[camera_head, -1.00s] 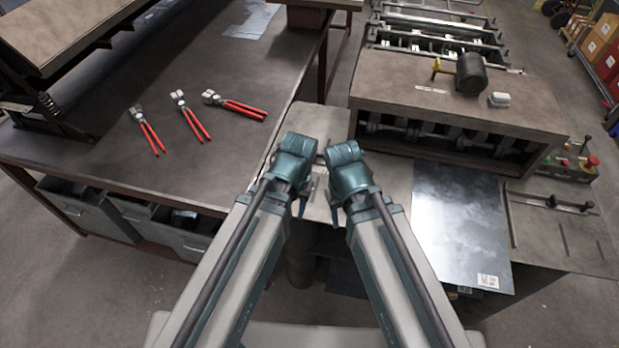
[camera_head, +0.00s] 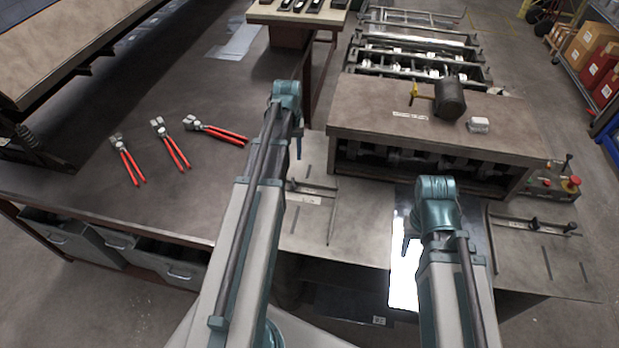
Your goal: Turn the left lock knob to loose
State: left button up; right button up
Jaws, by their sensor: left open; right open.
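The left guide bar (camera_head: 312,188) lies on the grey feed table, just right of my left forearm. I cannot make out its lock knob clearly; my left arm may cover part of it. My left gripper (camera_head: 298,146) is stretched forward, above and beyond that bar, with its dark fingers pointing down; it looks empty. My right gripper (camera_head: 407,243) hangs over the shiny metal sheet (camera_head: 402,275), and nothing shows in it. The right guide bar (camera_head: 515,222) carries dark knobs (camera_head: 533,223) and lies right of my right gripper.
The forming machine (camera_head: 430,125) stands behind the feed table, with a dark mallet (camera_head: 450,98) and a white block (camera_head: 479,124) on top. A control box with a red button (camera_head: 574,181) is at the right. Several red-handled pliers (camera_head: 172,148) lie on the left bench (camera_head: 80,180).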

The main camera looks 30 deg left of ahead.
aim_at(293, 183)
pick_arm(q)
jog(key=shift+f, duration=0.1)
pick_arm(e)
jog(key=shift+f, duration=0.15)
pick_arm(q)
notch_tip(293, 183, down, 14)
jog(key=b, duration=1.4)
pick_arm(e)
notch_tip(293, 183, down, 14)
jog(key=shift+r, duration=0.2)
pick_arm(q)
jog(key=shift+r, duration=0.2)
grip_shut()
